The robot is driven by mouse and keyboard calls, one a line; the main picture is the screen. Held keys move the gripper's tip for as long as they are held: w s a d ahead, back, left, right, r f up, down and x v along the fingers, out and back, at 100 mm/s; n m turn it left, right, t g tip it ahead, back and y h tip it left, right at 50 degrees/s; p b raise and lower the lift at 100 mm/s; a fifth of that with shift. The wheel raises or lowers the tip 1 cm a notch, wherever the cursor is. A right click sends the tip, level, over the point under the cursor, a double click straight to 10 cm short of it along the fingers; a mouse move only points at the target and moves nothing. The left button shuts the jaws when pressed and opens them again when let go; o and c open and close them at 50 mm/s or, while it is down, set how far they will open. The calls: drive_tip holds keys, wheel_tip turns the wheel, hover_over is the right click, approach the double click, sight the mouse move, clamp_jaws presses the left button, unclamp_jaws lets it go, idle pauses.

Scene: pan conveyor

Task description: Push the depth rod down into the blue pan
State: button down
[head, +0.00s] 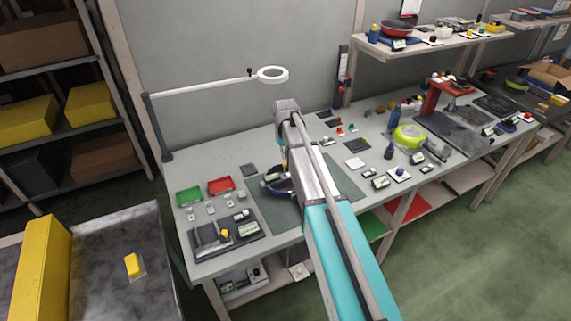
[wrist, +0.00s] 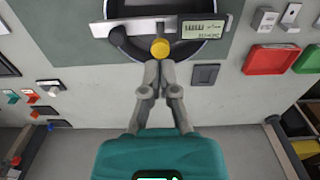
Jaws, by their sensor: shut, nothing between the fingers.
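The blue pan (head: 268,189) lies on a dark green mat on the workbench, partly hidden by my arm in the head view. In the wrist view its dark inside (wrist: 190,50) shows. A depth gauge with a pale beam (wrist: 125,27) and a small display (wrist: 203,29) lies across the pan. The yellow knob (wrist: 160,48) of its depth rod is near the middle of the beam. My gripper (wrist: 160,66) is shut and empty, its tips beside the knob in the wrist view. I cannot tell if they touch it, nor how deep the rod sits.
Green (head: 189,196) and red (head: 221,186) trays stand left of the mat. A ring lamp (head: 272,74) reaches over the bench's back. A lime-green pan (head: 408,136) and a red stand (head: 436,98) are to the right. Small items crowd the bench.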

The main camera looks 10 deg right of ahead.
sight(285, 163)
drive_tip(key=shift+f+b, duration=3.15)
idle(1.4)
idle(0.6)
drive_tip(key=shift+r+p, duration=4.55)
drive_tip(key=s+m, duration=0.3)
drive_tip(key=s, duration=2.3)
drive_tip(key=shift+s+d, duration=0.25)
drive_tip(key=shift+d, duration=0.15)
